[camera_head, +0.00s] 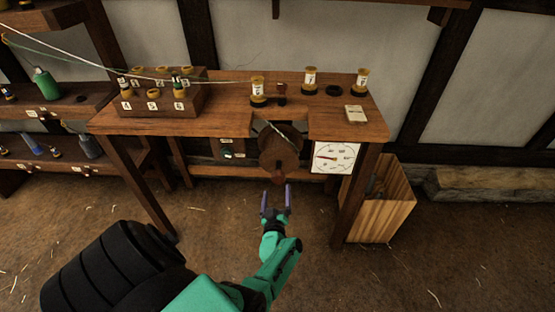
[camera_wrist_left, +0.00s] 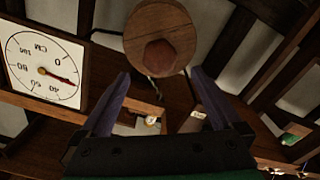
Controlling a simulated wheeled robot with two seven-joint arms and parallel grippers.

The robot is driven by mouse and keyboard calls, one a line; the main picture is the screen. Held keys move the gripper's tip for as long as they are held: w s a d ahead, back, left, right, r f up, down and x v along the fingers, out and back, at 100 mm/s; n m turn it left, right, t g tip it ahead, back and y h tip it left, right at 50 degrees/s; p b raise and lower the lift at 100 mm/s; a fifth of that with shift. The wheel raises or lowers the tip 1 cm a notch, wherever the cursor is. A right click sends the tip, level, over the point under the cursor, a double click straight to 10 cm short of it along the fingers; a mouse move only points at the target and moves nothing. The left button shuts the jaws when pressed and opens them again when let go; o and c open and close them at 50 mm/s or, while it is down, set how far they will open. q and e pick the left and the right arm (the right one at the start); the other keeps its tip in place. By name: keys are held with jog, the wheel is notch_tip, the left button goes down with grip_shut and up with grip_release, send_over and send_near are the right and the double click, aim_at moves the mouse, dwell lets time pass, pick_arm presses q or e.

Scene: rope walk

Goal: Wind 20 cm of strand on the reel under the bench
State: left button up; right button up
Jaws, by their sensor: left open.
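The brown wooden reel (camera_head: 280,150) hangs under the bench (camera_head: 230,122), in a notch of its front edge. A pale strand (camera_head: 277,133) runs down across its upper part. A reddish knob (camera_head: 278,179) shows at the reel's lower edge. In the left wrist view the round reel face (camera_wrist_left: 160,17) and the six-sided knob (camera_wrist_left: 159,57) are near the top. My left gripper (camera_head: 276,191) is open and empty, its fingers pointing at the knob from just below. In the left wrist view the fingertips (camera_wrist_left: 160,77) lie either side of the knob's line, apparently not touching it.
A white dial (camera_head: 344,151) marked CM with a red needle hangs right of the reel. A bobbin rack (camera_head: 155,104) and several bobbins stand on the bench. A wooden bin (camera_head: 396,215) stands right of the bench legs. Open floor lies in front.

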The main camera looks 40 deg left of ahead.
pick_arm(q)
jog(key=p+v, duration=0.1)
jog(key=v, duration=0.5)
jog(key=shift+d, duration=0.1)
